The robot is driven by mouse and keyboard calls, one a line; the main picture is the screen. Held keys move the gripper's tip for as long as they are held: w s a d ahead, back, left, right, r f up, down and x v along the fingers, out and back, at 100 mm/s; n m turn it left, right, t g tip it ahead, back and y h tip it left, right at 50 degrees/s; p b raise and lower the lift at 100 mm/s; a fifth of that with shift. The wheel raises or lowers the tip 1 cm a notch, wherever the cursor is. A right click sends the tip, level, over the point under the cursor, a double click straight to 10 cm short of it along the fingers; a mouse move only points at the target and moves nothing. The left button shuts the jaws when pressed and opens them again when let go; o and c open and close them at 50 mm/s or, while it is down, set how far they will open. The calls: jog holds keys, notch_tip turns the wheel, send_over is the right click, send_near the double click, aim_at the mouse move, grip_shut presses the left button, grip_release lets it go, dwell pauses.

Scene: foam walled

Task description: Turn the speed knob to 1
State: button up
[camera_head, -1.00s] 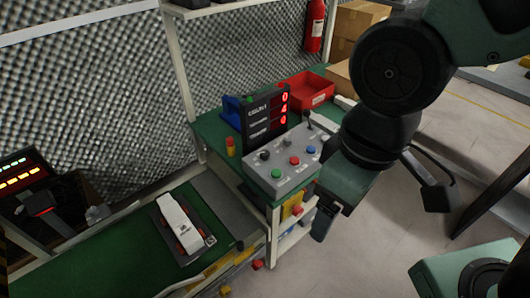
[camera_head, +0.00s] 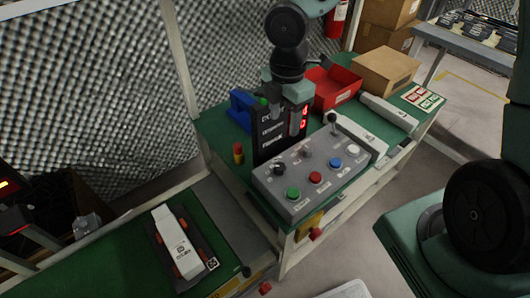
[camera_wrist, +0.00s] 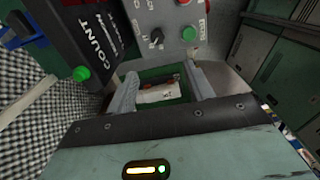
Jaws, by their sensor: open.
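The grey control panel (camera_head: 310,170) stands on the green bench top. It has a black knob (camera_head: 279,168) at its left and another small knob (camera_head: 306,152) farther right; I cannot read which label says speed. The left knob appears in the wrist view as a black knob (camera_wrist: 156,37), beyond the fingers, near a green button (camera_wrist: 189,33). My gripper (camera_wrist: 163,88) is open, with nothing between its fingers. In the head view my gripper (camera_head: 299,120) hangs over the back of the panel, in front of the display, apart from the knobs.
A black display (camera_head: 270,135) with red digits, partly hidden by my arm, rises behind the panel. Green (camera_head: 293,193), red (camera_head: 315,177), blue (camera_head: 336,163) and white (camera_head: 352,150) buttons and a lever (camera_head: 333,125) crowd it. A red bin (camera_head: 335,88) stands behind.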

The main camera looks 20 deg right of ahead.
aim_at(280, 166)
jog(key=f+b, duration=0.2)
jog(key=f, duration=0.3)
jog(key=f+b, duration=0.1)
jog(key=f, duration=0.5)
jog(key=f+b, duration=0.2)
jog(key=f, duration=0.4)
jog(key=shift+w+f+b, duration=0.25)
jog(key=shift+b, duration=0.05)
jog(key=c, duration=1)
